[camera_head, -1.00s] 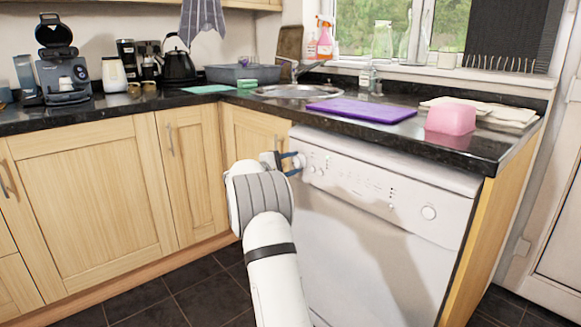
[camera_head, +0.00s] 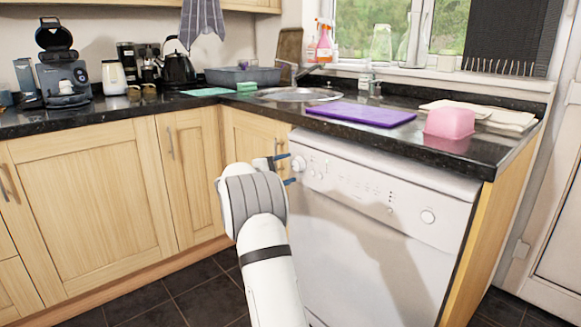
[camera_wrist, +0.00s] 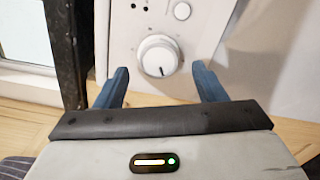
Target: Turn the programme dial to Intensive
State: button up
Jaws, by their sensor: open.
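The programme dial (camera_head: 298,163) is a round white knob at the left end of the white dishwasher's control panel. In the wrist view the dial (camera_wrist: 159,55) faces me, with a dark pointer line at its lower edge. My gripper (camera_head: 287,169) is open in front of the dial. Its blue fingers (camera_wrist: 160,75) stand apart, one to each side of the dial in the wrist view, and look clear of it. Nothing is held. No programme names are legible.
The dishwasher (camera_head: 370,240) stands under the black granite worktop (camera_head: 440,152), whose edge overhangs just above the panel. Wooden cupboards (camera_head: 90,200) stand to the left. A small round button (camera_wrist: 182,12) sits above the dial. A purple board (camera_head: 360,114) and a pink tub (camera_head: 450,122) lie on the worktop.

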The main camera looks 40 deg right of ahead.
jog(key=a+p, duration=0.1)
jog(key=a, duration=0.4)
jog(key=shift+s+a, duration=0.2)
jog(key=s+a+r+m+y+p, duration=0.1)
jog(key=s+a+r+y+p, duration=0.25)
jog(key=s+r+p, duration=0.3)
jog(key=s+a+r+m+y+p, duration=0.1)
jog(key=s+a+r+y+p, duration=0.1)
jog(key=s+a+r+p, duration=0.4)
jog(key=s+a+r+y+p, duration=0.4)
jog(key=s+a+r+p, duration=0.1)
jog(key=s+a+p, duration=0.2)
jog(key=s+a+r+m+t+y+p, duration=0.1)
jog(key=s+a+r+y+p, duration=0.3)
jog(key=s+a+p, duration=0.4)
jog(key=s+a+r+m+y+p, duration=0.1)
jog(key=s+a+r+y+p, duration=0.3)
jog(key=s+a+r+p, duration=0.2)
jog(key=s+a+p, duration=0.2)
jog(key=s+a, duration=0.1)
jog(key=s, duration=0.1)
jog(key=shift+s+a, duration=0.15)
jog(key=shift+a, duration=0.15)
jog(key=shift+y, duration=0.25)
jog(key=shift+c, duration=0.4)
